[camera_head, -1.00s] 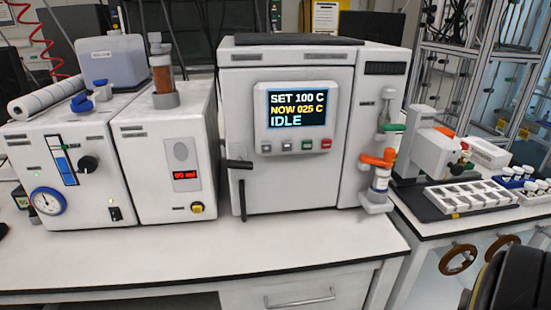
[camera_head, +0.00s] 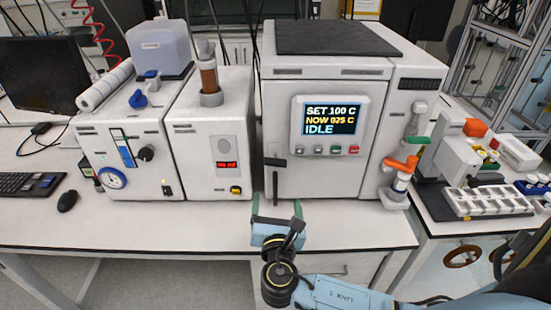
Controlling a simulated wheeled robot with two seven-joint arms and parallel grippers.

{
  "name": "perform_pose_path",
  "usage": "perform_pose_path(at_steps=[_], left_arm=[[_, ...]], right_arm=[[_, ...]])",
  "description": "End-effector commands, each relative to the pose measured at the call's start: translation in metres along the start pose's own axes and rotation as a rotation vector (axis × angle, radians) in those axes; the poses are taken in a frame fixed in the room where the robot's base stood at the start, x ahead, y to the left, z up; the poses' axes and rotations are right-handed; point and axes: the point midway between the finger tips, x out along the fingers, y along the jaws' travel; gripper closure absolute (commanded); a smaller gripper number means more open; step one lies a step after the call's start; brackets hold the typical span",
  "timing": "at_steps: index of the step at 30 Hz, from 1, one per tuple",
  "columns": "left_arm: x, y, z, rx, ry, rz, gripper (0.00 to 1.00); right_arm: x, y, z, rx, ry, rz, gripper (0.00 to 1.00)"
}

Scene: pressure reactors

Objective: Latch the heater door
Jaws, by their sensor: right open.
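The heater (camera_head: 330,120) is a white cabinet with a dark top and a screen (camera_head: 330,118) reading SET 100 C, NOW 025 C, IDLE. Its front door (camera_head: 335,182) looks closed against the body; a small gap cannot be ruled out. A black latch lever (camera_head: 275,162) lies roughly horizontal at the door's left edge, above a black vertical handle (camera_head: 275,188). My right gripper (camera_head: 277,204) is open and empty, its green-tipped fingers just below and in front of the handle. Contact with the handle cannot be told. My left gripper is out of view.
White pump units (camera_head: 212,135) stand left of the heater. An orange-handled valve (camera_head: 402,163) is at its right side. A vial rack (camera_head: 487,202) sits farther right. A mouse (camera_head: 67,201) and keyboard (camera_head: 28,184) lie at the left. The bench front is mostly clear.

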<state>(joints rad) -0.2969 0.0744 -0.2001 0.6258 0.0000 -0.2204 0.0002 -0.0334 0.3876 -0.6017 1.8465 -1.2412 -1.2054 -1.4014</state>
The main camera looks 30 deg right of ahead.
Motion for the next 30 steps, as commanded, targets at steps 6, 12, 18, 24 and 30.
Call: perform_pose_path(at_steps=[6,12,18,24,30], left_arm=[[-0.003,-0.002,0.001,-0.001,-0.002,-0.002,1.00],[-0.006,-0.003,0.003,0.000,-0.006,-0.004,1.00],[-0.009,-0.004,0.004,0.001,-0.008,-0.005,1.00],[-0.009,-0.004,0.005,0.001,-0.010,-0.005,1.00],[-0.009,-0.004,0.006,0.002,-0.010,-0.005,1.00]], right_arm=[[0.021,0.003,0.010,-0.030,-0.030,0.006,0.20],[0.063,0.004,0.011,-0.028,-0.028,0.005,0.20],[0.103,0.003,0.011,-0.028,-0.026,0.005,0.20],[0.127,0.003,0.010,-0.027,-0.024,0.006,0.20],[0.134,0.004,0.010,-0.025,-0.022,0.006,0.20]])
